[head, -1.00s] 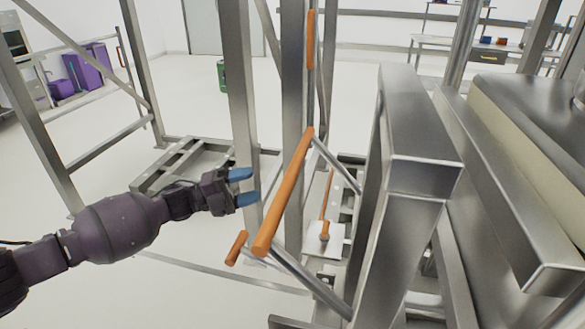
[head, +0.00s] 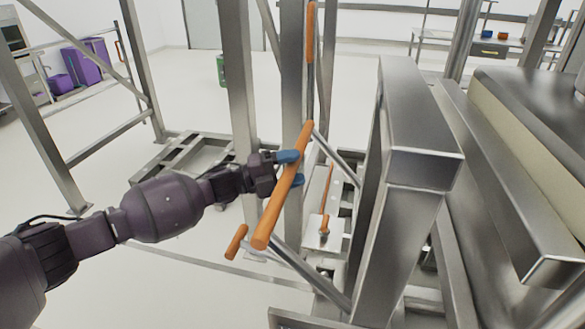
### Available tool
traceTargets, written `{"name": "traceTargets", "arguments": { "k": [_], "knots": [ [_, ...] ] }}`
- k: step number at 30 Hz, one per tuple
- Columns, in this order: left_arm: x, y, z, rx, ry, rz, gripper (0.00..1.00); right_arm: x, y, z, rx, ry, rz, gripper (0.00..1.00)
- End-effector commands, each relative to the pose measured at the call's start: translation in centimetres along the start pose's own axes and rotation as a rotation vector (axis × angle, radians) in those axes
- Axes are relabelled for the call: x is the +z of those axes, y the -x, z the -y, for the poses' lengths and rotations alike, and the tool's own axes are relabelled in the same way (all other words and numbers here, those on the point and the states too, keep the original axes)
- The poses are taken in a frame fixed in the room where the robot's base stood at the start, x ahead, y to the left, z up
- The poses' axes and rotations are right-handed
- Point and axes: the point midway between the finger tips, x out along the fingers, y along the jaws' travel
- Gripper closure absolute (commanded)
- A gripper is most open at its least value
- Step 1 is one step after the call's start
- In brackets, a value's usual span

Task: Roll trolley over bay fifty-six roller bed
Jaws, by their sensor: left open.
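The trolley's long orange handle bar (head: 272,217) slants across the middle of the head view, carried on grey metal arms (head: 311,276). My left gripper (head: 292,169) is at the upper half of this bar. I cannot tell whether the fingers touch the bar. A low roller frame (head: 195,155) lies on the floor behind my left arm; I cannot tell which bay it belongs to. My right gripper is not in view.
A shorter orange grip (head: 236,242) sits below the bar, and an orange lever (head: 326,203) stands on a plate to its right. Tall steel posts (head: 241,80) rise behind the gripper. A large steel frame (head: 418,130) fills the right. Open floor lies left, with purple bins (head: 88,64) far back.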

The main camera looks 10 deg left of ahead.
Motion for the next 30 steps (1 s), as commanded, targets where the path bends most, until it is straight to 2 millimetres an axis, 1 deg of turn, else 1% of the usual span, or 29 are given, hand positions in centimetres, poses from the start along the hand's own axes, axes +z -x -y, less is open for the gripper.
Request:
{"name": "traceTargets", "arguments": {
  "k": [5,8,16,17,25,30],
  "knots": [
    [0.0,0.0,0.0,0.0,0.0,0.0,0.43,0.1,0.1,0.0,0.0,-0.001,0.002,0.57],
    [0.0,0.0,0.0,0.0,0.0,0.0,0.57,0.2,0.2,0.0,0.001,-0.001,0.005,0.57],
    [0.0,0.0,0.0,0.0,0.0,0.001,0.98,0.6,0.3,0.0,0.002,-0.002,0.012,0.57],
    [0.0,0.1,0.0,0.0,0.0,0.001,1.0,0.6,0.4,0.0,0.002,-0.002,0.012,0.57],
    [-0.1,-0.2,0.0,0.0,0.0,0.0,1.0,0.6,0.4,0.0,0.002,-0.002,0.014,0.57],
    [-0.5,-1.0,-0.1,-0.002,0.001,-0.002,1.0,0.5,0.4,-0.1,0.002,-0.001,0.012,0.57]
  ]
}}
